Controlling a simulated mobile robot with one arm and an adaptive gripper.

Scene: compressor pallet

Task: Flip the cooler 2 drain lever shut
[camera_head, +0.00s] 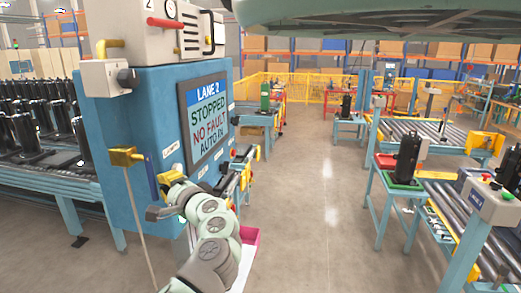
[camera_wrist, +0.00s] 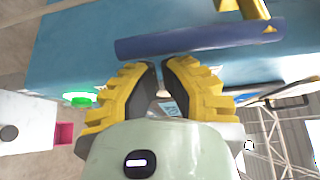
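The drain valve is a yellow body (camera_head: 124,157) on the left edge of the blue cabinet, with a thin pipe running down from it. Its blue lever (camera_head: 151,177) hangs downward beside the cabinet. In the wrist view the blue lever (camera_wrist: 200,40) lies across the picture just beyond my fingertips, with part of a yellow fitting (camera_wrist: 243,8) above it. My gripper (camera_wrist: 160,66) has its yellow, black-padded fingertips almost together, with nothing visible between them. In the head view my gripper (camera_head: 165,195) is just below and right of the lever; contact cannot be told.
A box marked 2 (camera_head: 135,50) with a red handle (camera_head: 165,23) tops the cabinet. A lit green button (camera_wrist: 80,97) is left of my fingers. Conveyors (camera_head: 430,140) stand right; the middle floor (camera_head: 315,180) is clear.

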